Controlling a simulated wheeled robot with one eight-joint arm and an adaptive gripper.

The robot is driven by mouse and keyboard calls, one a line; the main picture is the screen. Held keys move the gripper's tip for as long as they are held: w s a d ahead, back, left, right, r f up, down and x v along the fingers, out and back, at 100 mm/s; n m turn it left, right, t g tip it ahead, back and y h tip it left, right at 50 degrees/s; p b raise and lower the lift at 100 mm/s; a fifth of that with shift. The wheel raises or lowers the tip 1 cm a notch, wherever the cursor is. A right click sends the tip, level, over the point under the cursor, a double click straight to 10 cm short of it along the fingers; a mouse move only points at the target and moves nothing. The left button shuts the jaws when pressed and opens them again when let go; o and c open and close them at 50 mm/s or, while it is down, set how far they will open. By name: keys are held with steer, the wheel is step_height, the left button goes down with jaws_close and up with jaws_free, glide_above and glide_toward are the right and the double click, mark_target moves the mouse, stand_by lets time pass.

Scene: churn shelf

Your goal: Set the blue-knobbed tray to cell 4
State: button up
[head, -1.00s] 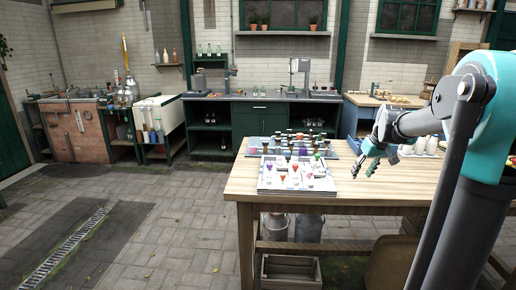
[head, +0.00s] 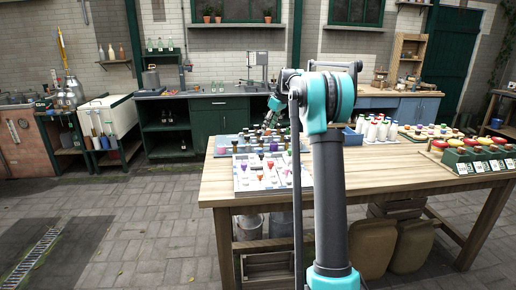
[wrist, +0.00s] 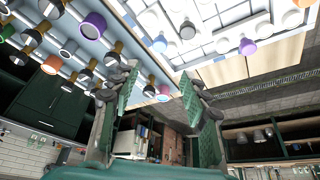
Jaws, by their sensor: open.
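My gripper (head: 271,112) is open and empty, above the back of the table's left end; in the wrist view its two green-padded fingers (wrist: 160,100) stand apart with nothing between them. A white compartmented board (head: 245,184) with small coloured knobs lies at the front left of the table; it shows at the top of the wrist view (wrist: 215,25). A blue knob (wrist: 160,44) shows on it in the wrist view, beside a grey knob (wrist: 187,30) and a purple knob (wrist: 247,46). Cell numbers there are not readable. My arm hides the board's right side in the head view.
A blue-grey tray of dark-capped jars (head: 222,150) lies behind the board. White bottles (head: 375,129) and a green rack with labelled fronts (head: 470,156) stand on the right. The table's front middle (head: 385,175) is clear.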

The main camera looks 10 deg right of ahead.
mark_target(260, 149)
steer(key=x, duration=1.3)
steer(key=shift+d+f, duration=0.1)
steer(key=shift+c, duration=0.6)
jaws_close()
